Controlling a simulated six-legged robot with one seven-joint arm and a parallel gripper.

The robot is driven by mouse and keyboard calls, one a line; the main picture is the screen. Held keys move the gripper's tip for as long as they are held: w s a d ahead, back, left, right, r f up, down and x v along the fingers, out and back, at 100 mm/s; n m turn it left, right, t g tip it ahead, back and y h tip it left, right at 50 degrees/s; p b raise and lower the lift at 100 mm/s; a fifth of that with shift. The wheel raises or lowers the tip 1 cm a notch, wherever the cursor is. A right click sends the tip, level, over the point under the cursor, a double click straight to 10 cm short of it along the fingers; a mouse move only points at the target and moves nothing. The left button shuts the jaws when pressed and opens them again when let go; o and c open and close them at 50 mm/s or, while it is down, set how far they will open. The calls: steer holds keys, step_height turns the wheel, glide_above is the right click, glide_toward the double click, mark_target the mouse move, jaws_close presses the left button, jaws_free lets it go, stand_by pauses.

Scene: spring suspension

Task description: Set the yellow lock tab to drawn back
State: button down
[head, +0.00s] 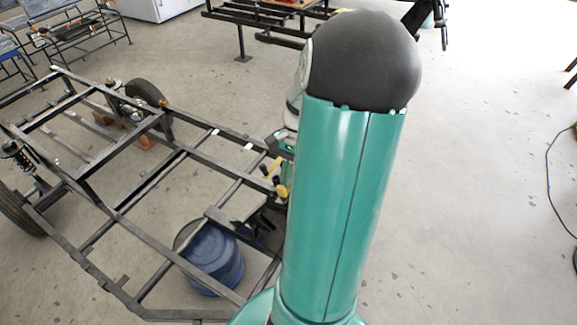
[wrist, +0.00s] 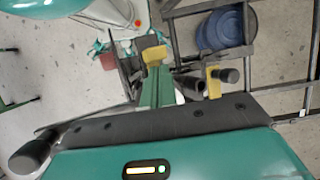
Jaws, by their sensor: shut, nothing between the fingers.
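In the wrist view, my gripper (wrist: 155,75) is shut, its green fingers together and empty. A yellow block (wrist: 154,54) shows just beyond the fingertips; I cannot tell whether they touch. A second yellow piece (wrist: 213,82) stands to the right, beside a short dark cylinder (wrist: 229,75). I cannot tell for sure which yellow piece is the lock tab or how it is set. In the head view, two small yellow pieces (head: 271,168) (head: 281,190) show at the frame's near side, left of my arm, which partly hides that area.
A black tube frame (head: 115,215) with wheels and a spring fills the left. A blue drum (head: 209,258) stands inside it. A dark bench (head: 265,20) stands at the back. The concrete floor at right is open, with a black cable (head: 549,165) at the edge.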

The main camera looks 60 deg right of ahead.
steer(key=shift+s+a, duration=0.15)
steer(key=shift+a, duration=1.1)
